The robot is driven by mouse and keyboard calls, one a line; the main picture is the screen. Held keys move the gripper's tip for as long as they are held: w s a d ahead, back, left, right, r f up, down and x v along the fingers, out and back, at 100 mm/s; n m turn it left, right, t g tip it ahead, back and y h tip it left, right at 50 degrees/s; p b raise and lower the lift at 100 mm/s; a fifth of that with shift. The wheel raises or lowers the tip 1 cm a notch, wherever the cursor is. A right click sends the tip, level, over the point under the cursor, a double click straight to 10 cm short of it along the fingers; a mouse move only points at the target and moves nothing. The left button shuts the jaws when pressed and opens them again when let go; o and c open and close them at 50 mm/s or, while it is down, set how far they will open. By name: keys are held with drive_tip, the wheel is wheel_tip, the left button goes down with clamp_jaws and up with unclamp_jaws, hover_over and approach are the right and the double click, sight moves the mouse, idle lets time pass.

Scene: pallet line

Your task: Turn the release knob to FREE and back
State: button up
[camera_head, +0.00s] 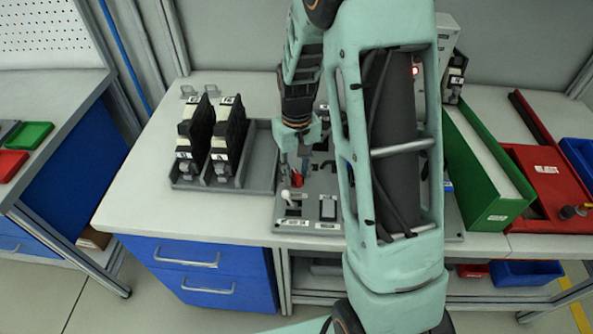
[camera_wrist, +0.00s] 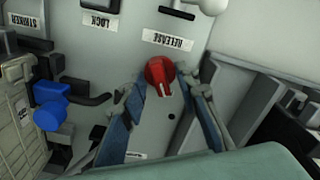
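The red release knob (camera_wrist: 158,72) sits on the grey panel (camera_wrist: 125,45) by an upside-down RELEASE label (camera_wrist: 167,40). A pale notch or mark on it points toward the bottom of the wrist view. My gripper (camera_wrist: 163,84) is open, with one blue-padded finger on each side of the knob. Small gaps seem to show between the fingertips and the knob, so I see no grip on it. In the head view the knob (camera_head: 297,179) shows just below my gripper (camera_head: 294,160), partly hidden. I cannot read a FREE mark.
A blue knob (camera_wrist: 50,115) and LOCK and STRIKER labels lie left in the wrist view. A white-topped lever (camera_head: 287,196) stands near the red knob. A grey tray (camera_head: 262,160) with two black-and-white units is at left, a green binder-like box (camera_head: 490,215) at right.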

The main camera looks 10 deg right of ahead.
sight(297, 174)
wheel_tip(297, 174, up, 12)
idle(0.6)
idle(0.4)
